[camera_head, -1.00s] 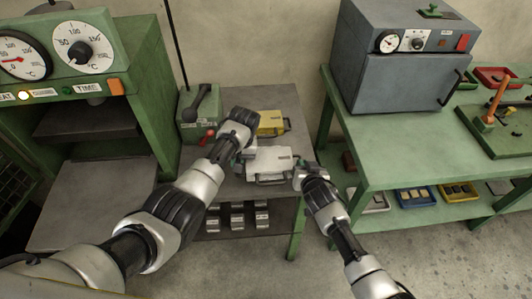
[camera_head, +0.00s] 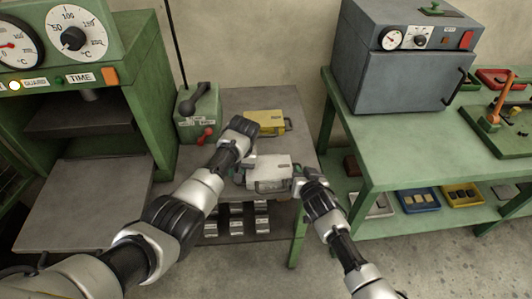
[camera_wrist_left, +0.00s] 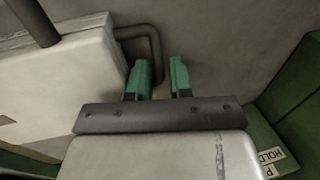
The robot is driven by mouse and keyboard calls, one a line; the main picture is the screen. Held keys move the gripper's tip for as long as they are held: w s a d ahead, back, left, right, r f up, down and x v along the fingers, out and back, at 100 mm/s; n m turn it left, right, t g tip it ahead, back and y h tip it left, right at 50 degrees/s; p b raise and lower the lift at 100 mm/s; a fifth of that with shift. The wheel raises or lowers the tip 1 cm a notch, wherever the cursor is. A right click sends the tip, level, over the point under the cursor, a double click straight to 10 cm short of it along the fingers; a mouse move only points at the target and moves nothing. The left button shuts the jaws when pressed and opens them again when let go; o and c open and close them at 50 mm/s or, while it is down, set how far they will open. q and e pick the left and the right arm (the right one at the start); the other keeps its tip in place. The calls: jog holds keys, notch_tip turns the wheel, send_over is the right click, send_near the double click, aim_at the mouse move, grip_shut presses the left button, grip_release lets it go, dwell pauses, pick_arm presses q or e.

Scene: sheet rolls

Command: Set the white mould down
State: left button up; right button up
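The white mould (camera_head: 268,168) is at the front of the grey table (camera_head: 235,101), with a thin handle on its front. I cannot tell whether it rests fully on the top. My left gripper (camera_head: 241,174) is at its left end. In the left wrist view, the left gripper's green fingers (camera_wrist_left: 160,78) stand apart, with a dark bent handle (camera_wrist_left: 148,32) of the white mould (camera_wrist_left: 65,85) reaching between them and a gap beside it. My right gripper (camera_head: 297,178) is at the mould's right end; its fingers are too small to read.
A yellow mould (camera_head: 264,122) lies behind the white one. A green lever box (camera_head: 198,112) stands at the back left. Metal blocks (camera_head: 237,218) sit on the shelf below. A green press (camera_head: 135,85) stands left, and a green bench (camera_head: 385,130) with a grey oven right.

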pick_arm(q)
jog(key=shift+o, duration=0.6)
jog(key=shift+s+f, duration=0.15)
jog(key=shift+f, duration=0.05)
pick_arm(e)
jog(key=shift+o, duration=0.6)
jog(key=shift+s+d+f, duration=0.1)
jog(key=shift+s+f, duration=0.3)
jog(key=shift+f, duration=0.45)
pick_arm(q)
jog(key=shift+d+r, duration=0.1)
jog(key=shift+r, duration=0.1)
pick_arm(e)
jog(key=shift+d+f, duration=0.1)
jog(key=shift+d, duration=0.2)
jog(key=shift+s, duration=0.15)
pick_arm(q)
notch_tip(320, 180, up, 8)
jog(key=d, duration=0.1)
jog(key=shift+w, duration=0.25)
pick_arm(e)
jog(key=s+d+r, duration=0.1)
jog(key=s+r, duration=0.3)
jog(key=s, duration=0.2)
jog(key=shift+r, duration=0.3)
pick_arm(q)
jog(key=shift+f, duration=0.1)
pick_arm(e)
jog(key=shift+s, duration=0.1)
